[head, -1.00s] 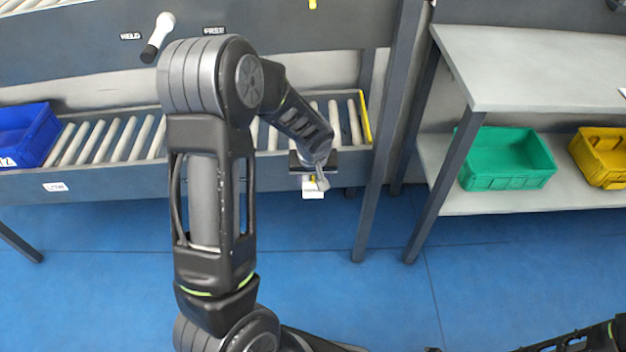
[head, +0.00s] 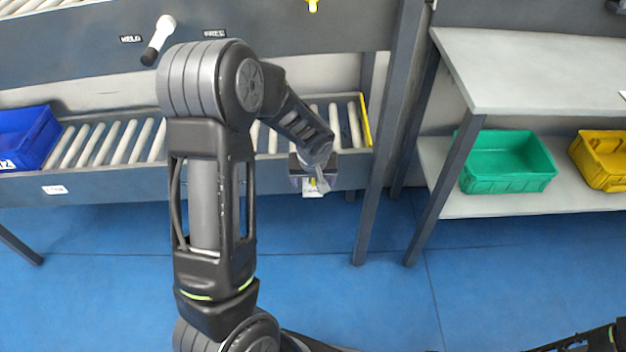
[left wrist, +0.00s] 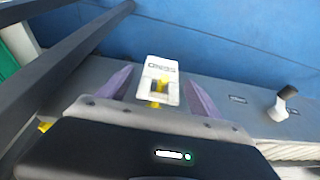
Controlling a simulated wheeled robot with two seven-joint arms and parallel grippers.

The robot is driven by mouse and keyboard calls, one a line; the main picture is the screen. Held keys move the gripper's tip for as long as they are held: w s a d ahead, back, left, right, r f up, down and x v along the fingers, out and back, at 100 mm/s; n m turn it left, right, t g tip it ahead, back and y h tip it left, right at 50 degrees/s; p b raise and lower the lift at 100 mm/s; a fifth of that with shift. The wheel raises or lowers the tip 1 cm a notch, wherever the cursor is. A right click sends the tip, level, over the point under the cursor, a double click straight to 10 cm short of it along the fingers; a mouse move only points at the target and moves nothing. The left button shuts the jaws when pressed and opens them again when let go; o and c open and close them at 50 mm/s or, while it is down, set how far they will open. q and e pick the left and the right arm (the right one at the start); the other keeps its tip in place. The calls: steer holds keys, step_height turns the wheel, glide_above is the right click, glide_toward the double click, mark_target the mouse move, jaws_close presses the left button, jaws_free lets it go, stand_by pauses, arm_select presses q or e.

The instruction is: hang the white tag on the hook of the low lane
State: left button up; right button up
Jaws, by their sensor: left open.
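The white tag (left wrist: 162,70) with dark lettering shows in the left wrist view, between the two purple fingers of my open left gripper (left wrist: 158,88), with gaps on both sides. A yellow hook (left wrist: 158,98) shows in the tag's opening; the tag appears to hang on it, though the exact contact is not clear. In the head view my left gripper (head: 314,178) is at the front rail of the low lane (head: 220,180), near its right end. The tag (head: 312,193) shows just below it, partly hidden. My right gripper is out of view.
A blue bin (head: 26,138) sits on the rollers at left. A white-handled lever (head: 160,40) is on the upper rail, where another yellow hook (head: 313,5) shows. A shelf at right holds a green bin (head: 507,162) and a yellow bin (head: 603,158). Dark posts stand between.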

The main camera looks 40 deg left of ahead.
arm_select(q)
steer(key=p+v, duration=0.1)
steer(key=v, duration=0.7)
steer(key=shift+f, duration=0.1)
stand_by(0.6)
